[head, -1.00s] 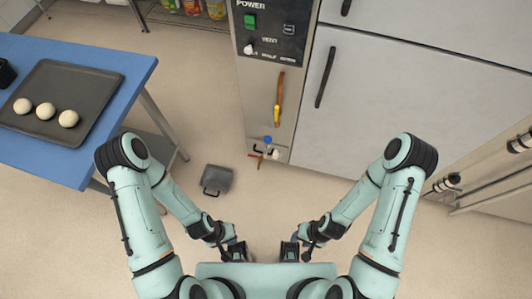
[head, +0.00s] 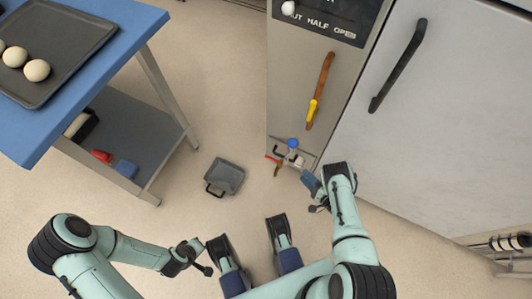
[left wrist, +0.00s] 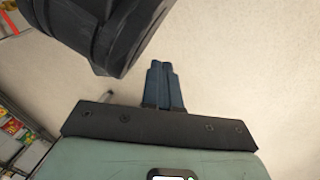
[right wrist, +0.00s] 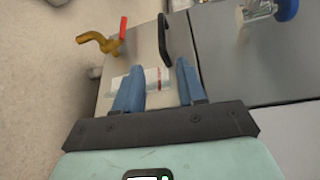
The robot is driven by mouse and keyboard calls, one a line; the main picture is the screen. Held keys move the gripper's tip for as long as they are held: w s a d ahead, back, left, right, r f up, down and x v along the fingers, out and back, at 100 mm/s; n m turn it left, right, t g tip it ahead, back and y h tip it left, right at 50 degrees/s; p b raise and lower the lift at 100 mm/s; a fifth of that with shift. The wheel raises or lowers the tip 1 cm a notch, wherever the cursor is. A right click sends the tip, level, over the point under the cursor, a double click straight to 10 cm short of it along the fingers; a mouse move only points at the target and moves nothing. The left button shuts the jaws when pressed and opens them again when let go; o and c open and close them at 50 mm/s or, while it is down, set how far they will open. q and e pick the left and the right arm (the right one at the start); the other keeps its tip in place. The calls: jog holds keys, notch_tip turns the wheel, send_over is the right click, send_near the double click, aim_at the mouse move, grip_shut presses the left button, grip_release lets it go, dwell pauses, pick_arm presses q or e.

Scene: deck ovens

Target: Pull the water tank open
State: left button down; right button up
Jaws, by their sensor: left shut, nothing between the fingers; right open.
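The water tank front (right wrist: 138,55) is a grey metal panel low on the oven's control column, with a black handle (right wrist: 164,40), a gauge with a red line (right wrist: 150,78) and a brass tap with a red lever (right wrist: 98,42). In the head view the tank (head: 290,160) is small and partly covered by its fittings. I see no gap showing it pulled out. My right gripper (head: 309,181) is open and empty, just in front of the tank; its blue fingers (right wrist: 158,75) point at the panel, with the handle beyond them. My left gripper (left wrist: 162,66) is shut and empty over bare floor.
A blue-knobbed valve (right wrist: 286,8) sits beside the panel. The grey oven door (head: 440,110) is at the right. A blue table (head: 110,60) with a dough tray (head: 60,35) stands left. A small grey pan (head: 226,175) lies on the floor.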

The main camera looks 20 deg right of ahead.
jog(key=shift+y, duration=0.4)
jog(key=b+x, duration=0.3)
jog(key=x, duration=0.9)
jog(key=shift+w+a+r+b, duration=0.15)
jog(key=shift+w+a+b, duration=0.1)
jog(key=shift+w+b, duration=0.1)
jog(key=shift+w+a, duration=0.15)
jog(key=shift+w, duration=0.35)
pick_arm(q)
jog(key=s+a+f+g, duration=0.1)
jog(key=s+f+g, duration=0.1)
jog(key=s+f, duration=0.3)
jog(key=shift+s+a+f+n+g, duration=0.15)
jog(key=shift+s+f+n+g, duration=0.2)
jog(key=shift+s, duration=0.8)
pick_arm(e)
grip_shut()
